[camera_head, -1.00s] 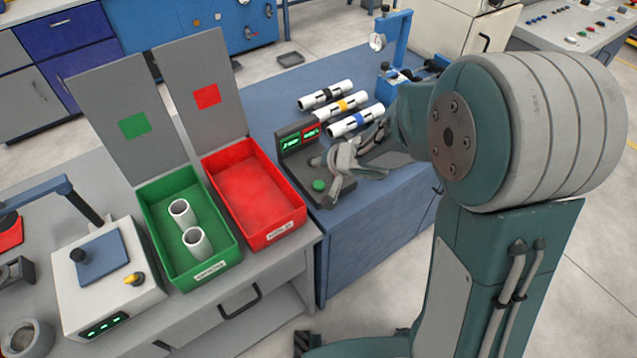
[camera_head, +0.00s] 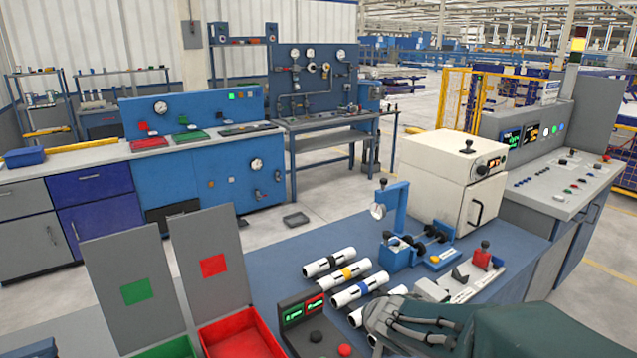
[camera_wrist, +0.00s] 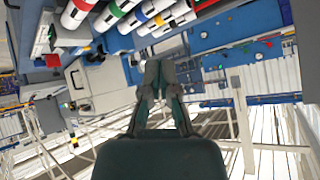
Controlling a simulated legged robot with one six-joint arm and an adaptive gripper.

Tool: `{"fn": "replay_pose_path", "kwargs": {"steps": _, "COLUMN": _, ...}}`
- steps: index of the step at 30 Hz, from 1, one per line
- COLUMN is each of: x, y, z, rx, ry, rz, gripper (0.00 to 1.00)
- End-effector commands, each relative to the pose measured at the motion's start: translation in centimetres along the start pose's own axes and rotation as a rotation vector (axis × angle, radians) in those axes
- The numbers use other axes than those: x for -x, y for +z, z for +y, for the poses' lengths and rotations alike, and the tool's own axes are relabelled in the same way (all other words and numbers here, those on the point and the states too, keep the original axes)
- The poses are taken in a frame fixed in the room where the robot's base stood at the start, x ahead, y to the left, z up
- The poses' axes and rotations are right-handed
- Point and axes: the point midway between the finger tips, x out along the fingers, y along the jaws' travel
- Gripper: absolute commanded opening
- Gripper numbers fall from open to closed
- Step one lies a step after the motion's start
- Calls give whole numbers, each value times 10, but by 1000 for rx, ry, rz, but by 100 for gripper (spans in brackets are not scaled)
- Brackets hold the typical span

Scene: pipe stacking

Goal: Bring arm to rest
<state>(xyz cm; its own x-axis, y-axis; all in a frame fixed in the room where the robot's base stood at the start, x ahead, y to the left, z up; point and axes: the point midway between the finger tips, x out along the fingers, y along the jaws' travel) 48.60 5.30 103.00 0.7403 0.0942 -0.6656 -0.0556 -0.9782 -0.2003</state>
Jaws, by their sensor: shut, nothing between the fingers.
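My gripper (camera_head: 400,322) is at the lower right of the head view, in front of the blue table, with my arm running out of the right edge. In the wrist view my gripper (camera_wrist: 158,72) shows in the middle, its fingers together and empty. Several white pipes with coloured bands (camera_head: 329,261) lie in a row on the blue table, left of and behind the gripper in the head view. They also show at the top of the wrist view (camera_wrist: 113,12). The gripper partly hides the nearest pipes.
A display box (camera_head: 303,318) stands beside the gripper. A blue fixture (camera_head: 397,250) and a white cabinet (camera_head: 452,178) stand behind it. Floor shows beyond the table.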

Motion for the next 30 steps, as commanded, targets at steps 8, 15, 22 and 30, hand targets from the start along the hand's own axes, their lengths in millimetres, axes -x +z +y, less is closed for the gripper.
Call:
{"fn": "replay_pose_path", "kwargs": {"steps": 8, "x": 99, "y": -2, "z": 52, "rx": 47, "ry": 231, "rz": -25, "gripper": 0}}
{"fn": "replay_pose_path", "kwargs": {"steps": 15, "x": 176, "y": 42, "z": 65, "rx": 88, "ry": 258, "rz": -181, "gripper": 0}}
{"fn": "replay_pose_path", "kwargs": {"steps": 22, "x": 222, "y": 86, "z": 53, "rx": 149, "ry": 156, "rz": -310, "gripper": 0}}
{"fn": "replay_pose_path", "kwargs": {"steps": 30, "x": 229, "y": 95, "z": 48, "rx": 170, "ry": 125, "rz": -339, "gripper": 0}}
